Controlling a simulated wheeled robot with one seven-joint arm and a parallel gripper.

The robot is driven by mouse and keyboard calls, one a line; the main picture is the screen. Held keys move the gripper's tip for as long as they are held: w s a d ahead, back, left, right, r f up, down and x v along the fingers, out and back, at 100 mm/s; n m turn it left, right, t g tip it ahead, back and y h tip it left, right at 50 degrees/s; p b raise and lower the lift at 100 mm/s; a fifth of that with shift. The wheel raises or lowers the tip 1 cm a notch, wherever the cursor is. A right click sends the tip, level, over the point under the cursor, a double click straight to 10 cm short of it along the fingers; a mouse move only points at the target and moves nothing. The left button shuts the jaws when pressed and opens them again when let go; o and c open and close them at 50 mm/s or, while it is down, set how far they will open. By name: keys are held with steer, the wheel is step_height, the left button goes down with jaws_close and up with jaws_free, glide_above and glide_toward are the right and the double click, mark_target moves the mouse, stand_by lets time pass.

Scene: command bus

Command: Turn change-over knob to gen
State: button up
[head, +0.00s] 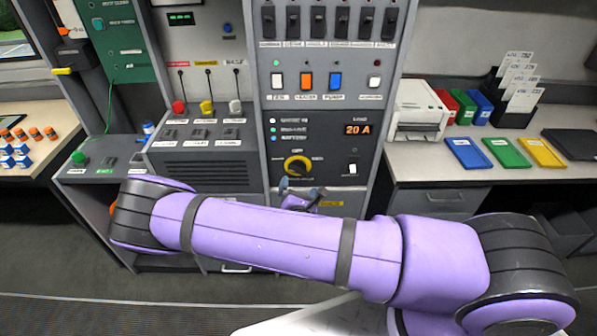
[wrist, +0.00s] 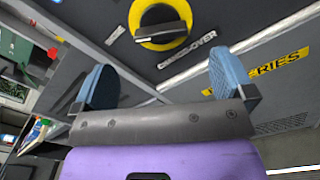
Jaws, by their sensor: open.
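The change-over knob (head: 298,166) is a yellow disc with a black grip bar, low on the dark panel of the middle cabinet. A small "OFF" label sits above it; the other position labels are too small to read surely. In the wrist view the knob (wrist: 162,24) is at the top centre, its bar nearly level across the picture, above a "CHANGE-OVER" label. My gripper (head: 301,189) is just below the knob in the head view. In the wrist view my gripper (wrist: 161,78) has its blue pads wide apart with nothing between them, and is apart from the knob.
A lit "20 A" display (head: 358,129) and a white switch (head: 352,170) are right of the knob. Coloured rocker switches (head: 307,81) sit above. Levers with red, yellow and grey knobs (head: 206,107) stand left. My purple arm crosses low in front of the cabinets.

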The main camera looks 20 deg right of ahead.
mark_target(298, 172)
steer(key=x, duration=0.8)
steer(key=shift+c, duration=0.5)
steer(key=c, duration=0.8)
